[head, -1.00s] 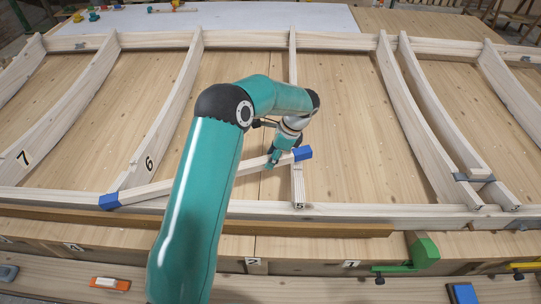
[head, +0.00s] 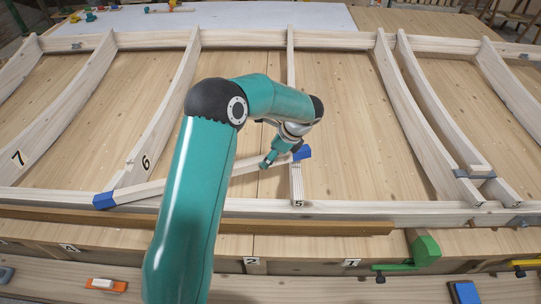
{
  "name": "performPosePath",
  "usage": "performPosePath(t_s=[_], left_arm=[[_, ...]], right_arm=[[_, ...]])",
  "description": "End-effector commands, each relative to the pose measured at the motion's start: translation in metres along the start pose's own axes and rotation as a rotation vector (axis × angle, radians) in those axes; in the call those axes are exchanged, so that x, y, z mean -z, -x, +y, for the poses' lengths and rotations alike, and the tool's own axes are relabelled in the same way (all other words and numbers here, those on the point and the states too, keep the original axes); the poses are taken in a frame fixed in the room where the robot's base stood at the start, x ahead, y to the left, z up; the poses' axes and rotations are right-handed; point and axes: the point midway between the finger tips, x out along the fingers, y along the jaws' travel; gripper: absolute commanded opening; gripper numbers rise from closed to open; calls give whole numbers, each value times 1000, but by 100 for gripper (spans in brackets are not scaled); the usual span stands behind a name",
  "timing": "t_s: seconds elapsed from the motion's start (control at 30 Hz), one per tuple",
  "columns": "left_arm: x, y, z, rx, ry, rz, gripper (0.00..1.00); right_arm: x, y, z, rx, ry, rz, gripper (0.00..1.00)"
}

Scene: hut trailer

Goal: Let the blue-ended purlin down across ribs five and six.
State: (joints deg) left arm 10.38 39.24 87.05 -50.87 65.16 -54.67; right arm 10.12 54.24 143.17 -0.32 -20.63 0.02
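The purlin (head: 150,190) is a pale wooden bar with blue ends. It lies at a slant: its left blue end (head: 104,201) is by the foot of rib six (head: 160,125), its right blue end (head: 302,152) at rib five (head: 291,70). Whether it rests on both ribs is unclear. My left arm reaches over it and hides part of its middle. My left gripper (head: 268,161) is at the purlin just left of the right blue end, with a teal finger against or just over the bar. Its other finger is hidden, so its grip is unclear. My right gripper is out of view.
Rib seven (head: 45,130) stands at the left and further ribs (head: 410,110) at the right. A long front rail (head: 360,209) runs below them. A green clamp (head: 424,250), an orange-and-white block (head: 106,285) and a blue block (head: 464,293) are near the front. The panels between ribs are clear.

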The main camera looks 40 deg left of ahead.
Motion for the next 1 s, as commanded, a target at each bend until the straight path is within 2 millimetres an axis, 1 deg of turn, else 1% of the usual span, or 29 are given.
performPosePath(t_s=[0.03,0.43,1.0], left_arm=[[-1,0,-3,26,-43,-14,1],[0,0,-2,102,-161,-59,0],[0,1,-2,111,-175,-65,0]], right_arm=[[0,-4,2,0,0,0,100],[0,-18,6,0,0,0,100],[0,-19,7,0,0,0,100]])
